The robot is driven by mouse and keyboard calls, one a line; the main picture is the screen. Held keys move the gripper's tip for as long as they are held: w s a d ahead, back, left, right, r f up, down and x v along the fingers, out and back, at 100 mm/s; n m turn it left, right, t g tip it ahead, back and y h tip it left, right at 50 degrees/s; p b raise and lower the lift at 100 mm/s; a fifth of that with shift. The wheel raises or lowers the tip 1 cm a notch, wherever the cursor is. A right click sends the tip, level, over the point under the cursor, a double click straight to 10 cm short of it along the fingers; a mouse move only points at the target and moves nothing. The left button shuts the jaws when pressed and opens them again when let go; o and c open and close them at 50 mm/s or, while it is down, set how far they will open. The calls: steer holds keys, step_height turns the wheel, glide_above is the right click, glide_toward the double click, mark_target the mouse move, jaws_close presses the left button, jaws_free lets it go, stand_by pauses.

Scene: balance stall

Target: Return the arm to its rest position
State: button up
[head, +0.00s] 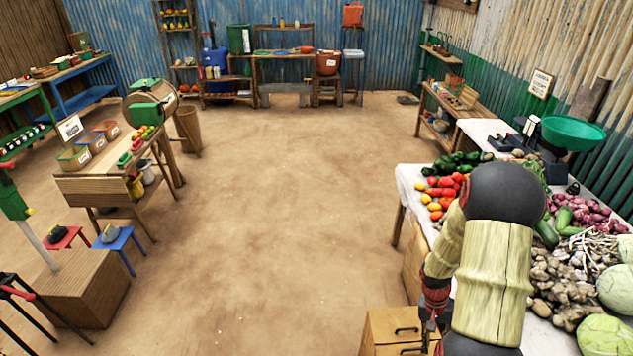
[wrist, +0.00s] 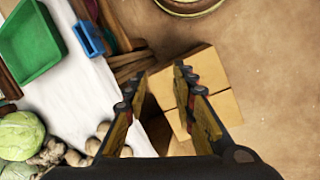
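My gripper (wrist: 160,80) shows in the wrist view with its two fingers spread apart and nothing between them. Beyond the fingertips are a light brown box (wrist: 218,72) and bare floor. In the head view, my arm (head: 492,270) reaches down at the right, in front of the produce table (head: 407,180). The gripper end (head: 432,312) hangs low beside the table, above a wooden box (head: 388,328). It is small there and partly hidden by my arm.
Tomatoes (head: 440,190), onions (head: 592,215), ginger (head: 560,275) and cabbages (head: 605,335) crowd the table close to my arm. A scale with a green pan (head: 572,132) stands at its far end. The floor (head: 270,220) in the middle is clear. A stall table (head: 110,185) stands left.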

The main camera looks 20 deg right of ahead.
steer(key=s+a+r+n+t+b, duration=0.2)
steer(key=a+r+t, duration=0.1)
steer(key=a+r, duration=0.6)
steer(key=s+a+r+n+t+b, duration=0.2)
steer(key=a+r+n+t, duration=0.1)
steer(key=a+r, duration=0.7)
steer(key=s+a+r+n+t+y+b, duration=0.1)
steer(key=s+a+r+n+t+b, duration=0.1)
steer(key=a+r, duration=0.7)
step_height(320, 180, up, 5)
steer(key=shift+s+a+n+t, duration=0.25)
steer(key=shift+s+n+t, duration=0.15)
steer(key=shift+s, duration=0.15)
